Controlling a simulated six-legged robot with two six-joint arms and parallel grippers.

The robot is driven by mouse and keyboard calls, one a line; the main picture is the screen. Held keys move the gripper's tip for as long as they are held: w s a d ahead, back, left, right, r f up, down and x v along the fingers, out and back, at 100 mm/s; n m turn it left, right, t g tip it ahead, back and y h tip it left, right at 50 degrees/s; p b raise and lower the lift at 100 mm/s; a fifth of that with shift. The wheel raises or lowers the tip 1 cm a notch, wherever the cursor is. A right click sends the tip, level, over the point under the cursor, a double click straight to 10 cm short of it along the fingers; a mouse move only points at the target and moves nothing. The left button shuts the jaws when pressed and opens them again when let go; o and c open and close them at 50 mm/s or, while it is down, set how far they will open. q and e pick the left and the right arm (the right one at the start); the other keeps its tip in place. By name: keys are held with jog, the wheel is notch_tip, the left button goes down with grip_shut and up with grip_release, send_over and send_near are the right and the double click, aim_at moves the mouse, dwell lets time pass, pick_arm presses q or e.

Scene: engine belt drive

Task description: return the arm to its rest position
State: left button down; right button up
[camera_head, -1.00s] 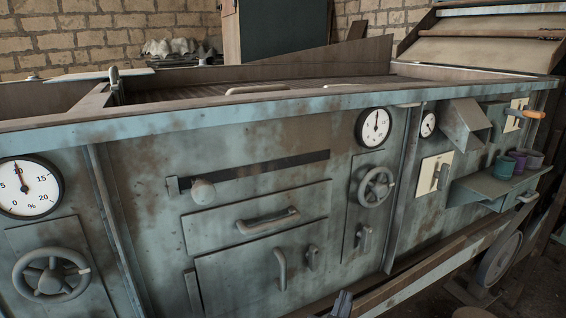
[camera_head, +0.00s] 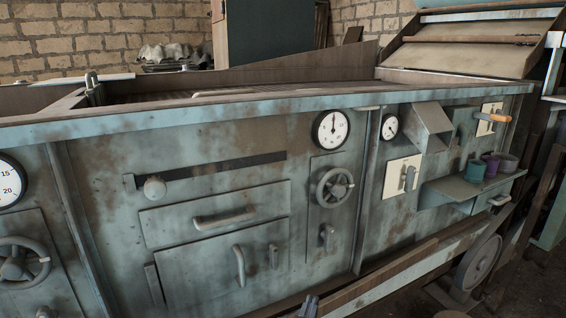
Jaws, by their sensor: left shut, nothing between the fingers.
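My left gripper (camera_head: 309,307) shows only as a small dark tip at the bottom edge, a little left of the wooden rail. It is shut with nothing in it. The rest of that arm is out of the picture. In the picture the tip is below the machine's drawers and overlaps the foot of the machine front; I cannot tell how far it is from the panel. My right gripper is not in view.
The worn blue-grey machine (camera_head: 110,185) fills the view. Handwheels (camera_head: 335,187), a slider knob (camera_head: 155,188), drawer handles (camera_head: 224,218) and a shelf (camera_head: 450,188) with cups stick out from it. A wooden rail (camera_head: 385,275) and a wheel (camera_head: 479,262) are at lower right.

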pick_arm(q)
jog(key=w+a+f+n+g+y, duration=0.2)
jog(key=w+a+f+y, duration=0.1)
jog(key=a+f, duration=0.7)
jog(key=s+a+f+n+g, duration=0.1)
jog(key=s+a+f+g, duration=0.45)
jog(key=f, duration=0.55)
jog(key=s+a+f+n+g, duration=0.1)
jog(key=s+a+f+g, duration=0.2)
jog(key=s+a+f, duration=0.65)
jog(key=s+d+f+n+g+h, duration=0.1)
jog(key=s+d+f+g, duration=0.1)
jog(key=s+d+g, duration=0.3)
jog(key=s+d+f+n+g+h, duration=0.1)
jog(key=s+d+f, duration=0.15)
jog(key=s, duration=0.45)
notch_tip(320, 180, up, 27)
jog(key=p, duration=2.7)
jog(key=shift+m+p, duration=0.3)
jog(key=shift+p, duration=0.1)
jog(key=shift+w+f, duration=0.1)
jog(key=shift+f, duration=0.05)
